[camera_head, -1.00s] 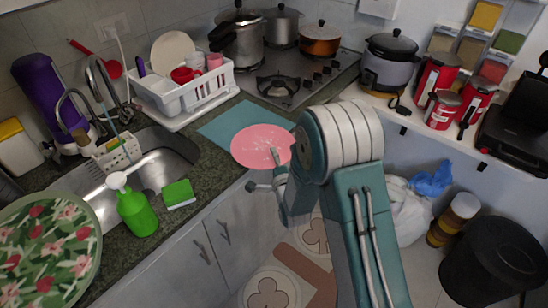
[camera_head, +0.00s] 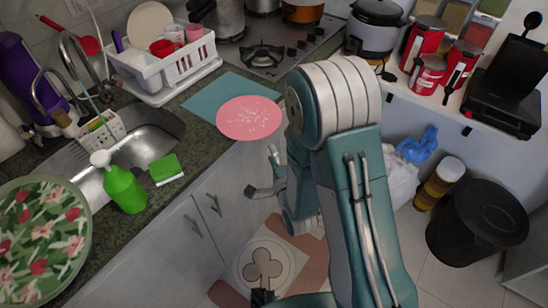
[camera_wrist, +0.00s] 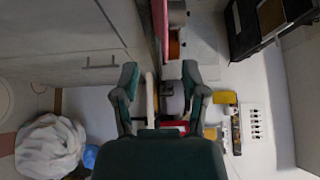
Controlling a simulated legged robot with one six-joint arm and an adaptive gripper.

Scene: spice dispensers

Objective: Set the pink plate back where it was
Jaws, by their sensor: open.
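The pink plate (camera_head: 248,117), with pale specks on its face, lies on the counter. It covers part of the teal mat (camera_head: 208,97), and its near right rim is at or just past the counter's front edge. My gripper (camera_head: 263,174) is open and empty, in front of the cabinet doors, below and apart from the plate. In the wrist view my gripper (camera_wrist: 160,78) shows both fingers spread apart, with nothing clearly held. A thin pink strip at the top there may be the plate's edge.
A white dish rack (camera_head: 165,70) stands behind the mat, with the stove (camera_head: 270,52) to its right. The sink (camera_head: 140,150), a green bottle (camera_head: 124,188) and a sponge (camera_head: 165,171) are to the left. A black bin (camera_head: 480,220) stands at right.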

